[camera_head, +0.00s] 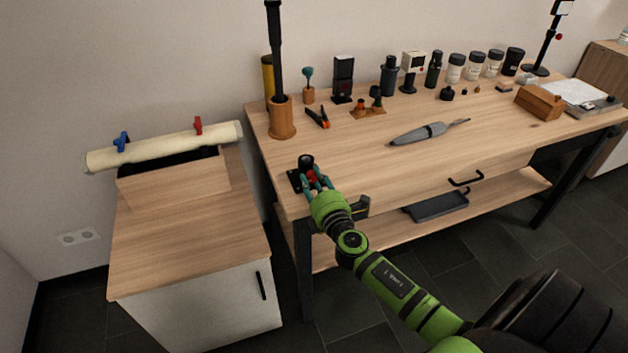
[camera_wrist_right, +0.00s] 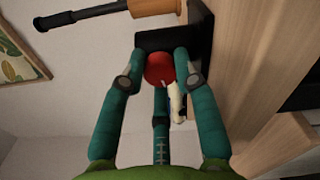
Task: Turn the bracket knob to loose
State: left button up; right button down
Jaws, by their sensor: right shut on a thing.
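The bracket (camera_head: 294,181) is a small black piece at the front left corner of the wooden table, with a short black cylinder (camera_head: 306,161) on it. Its red knob (camera_head: 312,176) faces the front. In the right wrist view the red knob (camera_wrist_right: 160,68) sits against the dark bracket (camera_wrist_right: 192,32). My right gripper (camera_head: 316,180) is shut on the red knob, its teal fingers around it. In the right wrist view the fingertips (camera_wrist_right: 162,72) press on both sides of the knob, and a third finger lies below. My left gripper is not in view.
A wooden holder (camera_head: 282,124) with a tall black tube stands behind the bracket. Orange-handled pliers (camera_head: 318,118) and a grey tool (camera_head: 420,134) lie on the table (camera_head: 370,185). Several bottles line the back. A lower cabinet (camera_head: 190,245) with a rolled sheet (camera_head: 165,148) stands left.

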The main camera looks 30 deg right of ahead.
jog(key=c, duration=0.9)
grip_release()
jog(key=shift+c, duration=0.2)
jog(key=shift+s, duration=0.25)
jog(key=v, duration=0.7)
jog(key=shift+s, duration=0.3)
